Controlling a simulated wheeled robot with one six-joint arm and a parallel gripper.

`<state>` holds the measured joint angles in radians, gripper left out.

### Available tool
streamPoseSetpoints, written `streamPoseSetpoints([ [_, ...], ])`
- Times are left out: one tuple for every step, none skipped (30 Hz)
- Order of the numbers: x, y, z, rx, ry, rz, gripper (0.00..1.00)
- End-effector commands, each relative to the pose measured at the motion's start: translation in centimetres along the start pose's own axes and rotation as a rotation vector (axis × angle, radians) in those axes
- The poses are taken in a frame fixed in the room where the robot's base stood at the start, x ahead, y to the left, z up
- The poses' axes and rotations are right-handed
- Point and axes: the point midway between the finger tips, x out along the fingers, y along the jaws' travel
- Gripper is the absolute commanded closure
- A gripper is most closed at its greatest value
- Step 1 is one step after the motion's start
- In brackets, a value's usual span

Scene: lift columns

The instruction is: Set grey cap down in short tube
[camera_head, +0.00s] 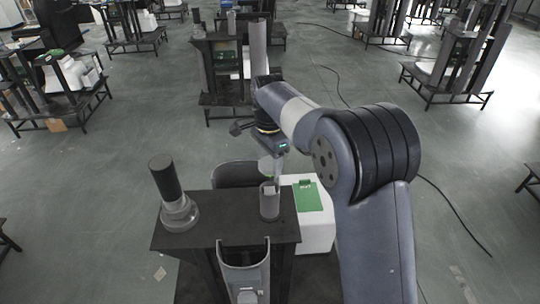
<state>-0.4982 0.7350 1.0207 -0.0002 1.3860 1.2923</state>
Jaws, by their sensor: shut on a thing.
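My gripper (272,172) points down from the end of my arm, above the dark stand. It is shut on the grey cap (266,166), a small pale grey piece that is partly hidden by the fingers. The short tube (269,207) is a grey upright cylinder near the right part of the stand top. The cap and fingers are just above the tube's mouth in this view. I cannot tell whether the cap touches the tube.
A black cylinder (165,177) stands tilted in a grey round base (180,214) on the left of the dark stand top (225,208). A grey forked bracket (243,275) is at the front. A white box (318,232) with a green label (307,196) is at right.

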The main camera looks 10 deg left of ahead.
Motion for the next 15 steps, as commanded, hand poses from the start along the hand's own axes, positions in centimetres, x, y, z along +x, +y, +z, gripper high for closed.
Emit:
streamPoseSetpoints([
  [0.2, 0.0, 0.0, 0.002, 0.000, 0.000, 0.65],
  [0.3, 0.0, 0.0, 0.002, 0.000, 0.001, 0.65],
  [0.6, 0.0, 0.0, 0.002, 0.000, 0.001, 0.65],
  [0.7, 0.0, 0.0, 0.002, 0.000, 0.000, 0.65],
  [0.9, 0.0, 0.0, 0.001, 0.000, 0.000, 0.65],
  [1.2, 0.0, 0.0, 0.001, 0.000, 0.000, 0.65],
  [1.5, 0.0, 0.0, 0.001, 0.000, 0.000, 0.65],
  [1.7, 0.0, 0.0, 0.001, 0.000, 0.000, 0.65],
  [2.1, 0.0, 0.0, 0.001, 0.000, 0.000, 0.65],
  [2.4, 0.0, 0.0, 0.001, 0.000, 0.000, 0.65],
  [2.7, 0.0, 0.0, 0.000, 0.000, 0.000, 0.65],
  [3.1, 0.0, 0.0, 0.000, 0.000, 0.000, 0.65],
  [3.4, 0.0, 0.0, 0.000, 0.000, 0.000, 0.65],
  [3.7, 0.0, 0.0, 0.000, 0.000, 0.000, 0.65],
  [4.1, 0.0, 0.0, 0.000, 0.000, 0.000, 0.65],
])
